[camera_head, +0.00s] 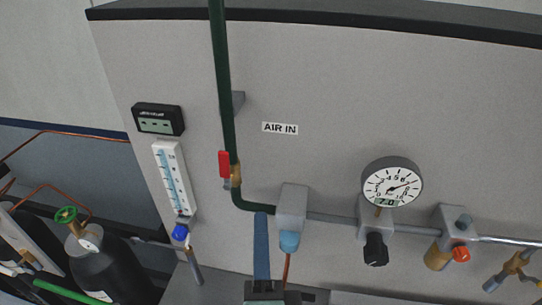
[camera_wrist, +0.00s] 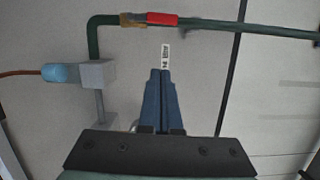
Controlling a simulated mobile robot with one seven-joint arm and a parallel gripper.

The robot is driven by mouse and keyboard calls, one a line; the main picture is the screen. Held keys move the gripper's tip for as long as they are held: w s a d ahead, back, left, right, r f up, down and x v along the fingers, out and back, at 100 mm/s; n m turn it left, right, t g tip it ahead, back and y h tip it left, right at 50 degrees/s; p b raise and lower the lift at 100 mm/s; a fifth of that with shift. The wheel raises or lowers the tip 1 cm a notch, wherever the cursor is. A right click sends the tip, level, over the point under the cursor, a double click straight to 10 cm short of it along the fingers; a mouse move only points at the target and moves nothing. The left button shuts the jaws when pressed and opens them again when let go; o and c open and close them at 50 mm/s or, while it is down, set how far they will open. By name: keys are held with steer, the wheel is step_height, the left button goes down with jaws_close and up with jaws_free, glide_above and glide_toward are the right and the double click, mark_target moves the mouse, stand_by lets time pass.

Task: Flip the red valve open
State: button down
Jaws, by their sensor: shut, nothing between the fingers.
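The red valve handle (camera_head: 224,163) stands upright beside the vertical green pipe, just above a brass valve body (camera_head: 235,174). In the wrist view the red handle (camera_wrist: 162,19) lies along the pipe, next to the brass body (camera_wrist: 132,20). My gripper (camera_head: 261,215) has blue fingers pressed together, with nothing between them. It is below and right of the handle in the head view, apart from it. In the wrist view the shut fingertips (camera_wrist: 160,72) point toward the handle, with a gap between.
The green pipe (camera_head: 221,80) bends right into a grey block (camera_head: 292,205) with a light blue part. A dial gauge (camera_head: 392,184), an orange knob (camera_head: 461,254) and a flow tube (camera_head: 171,178) are on the panel. The panel around the AIR IN label (camera_head: 280,128) is clear.

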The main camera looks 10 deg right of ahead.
mark_target(226, 171)
steer(key=w+b, duration=0.1)
steer(key=b, duration=0.2)
steer(key=w+b, duration=0.2)
steer(key=b, duration=0.1)
steer(key=w+b, duration=0.1)
steer(key=b, duration=0.2)
steer(key=shift+w+d+f, duration=0.15)
steer(key=shift+d, duration=0.2)
steer(key=shift+w+b, duration=0.1)
steer(key=shift+b, duration=0.6)
steer(key=shift+w+a+r+p, duration=0.15)
steer(key=shift+w+a+p, duration=0.4)
steer(key=shift+w, duration=0.5)
steer(key=shift+w+a+r+p, duration=0.1)
steer(key=shift+w+a+p, duration=0.4)
steer(key=shift+w, duration=0.55)
steer(key=shift+w+a+r+p, duration=0.15)
steer(key=shift+w+a+p, duration=0.2)
steer(key=shift+w+a, duration=0.55)
steer(key=shift+w+d, duration=0.15)
steer(key=shift+d, duration=0.1)
steer(key=shift+a, duration=0.1)
